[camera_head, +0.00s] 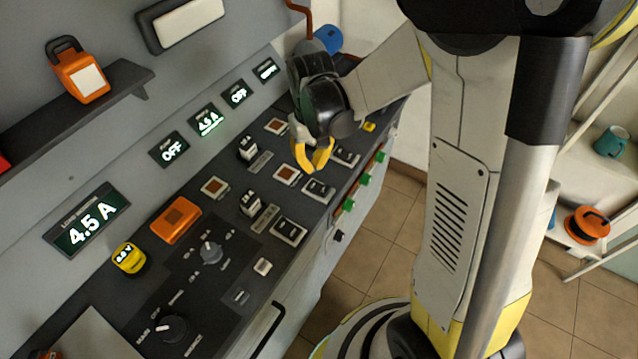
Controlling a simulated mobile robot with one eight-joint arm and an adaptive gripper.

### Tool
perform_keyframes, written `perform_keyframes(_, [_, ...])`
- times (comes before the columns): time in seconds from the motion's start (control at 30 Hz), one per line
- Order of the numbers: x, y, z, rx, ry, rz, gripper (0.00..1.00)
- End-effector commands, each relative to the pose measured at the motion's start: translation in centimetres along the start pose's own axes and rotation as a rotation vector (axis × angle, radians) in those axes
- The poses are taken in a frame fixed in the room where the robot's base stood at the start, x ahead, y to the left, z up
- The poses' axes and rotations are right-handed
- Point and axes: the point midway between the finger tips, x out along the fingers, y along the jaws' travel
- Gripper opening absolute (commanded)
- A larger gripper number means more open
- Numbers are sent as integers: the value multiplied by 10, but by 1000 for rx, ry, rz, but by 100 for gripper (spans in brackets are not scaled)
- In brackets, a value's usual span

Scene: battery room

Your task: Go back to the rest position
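My gripper (314,155) has yellow fingertips and hangs over the right part of the dark control panel (150,262), above the rows of switches. The fingertips are a little apart, with a gap between them and nothing seen in it. It is close to the panel; I cannot tell whether it touches a switch. My arm reaches in from the right, and its wrist hides part of the panel's far end.
A shelf (75,115) holds an orange device (78,72). At right, a rack holds a teal mug (611,141) and an orange reel (587,225). Tiled floor (365,250) shows beside the console.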

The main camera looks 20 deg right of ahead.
Motion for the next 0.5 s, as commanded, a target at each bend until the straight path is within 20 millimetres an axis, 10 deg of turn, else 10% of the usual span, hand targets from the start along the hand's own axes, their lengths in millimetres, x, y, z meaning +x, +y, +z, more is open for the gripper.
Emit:
perform_keyframes(0.3, [-3, 0, 1, 1, 7, 1, 0])
perform_keyframes(0.5, [-43, -2, 18, 18, 101, 10, 0])
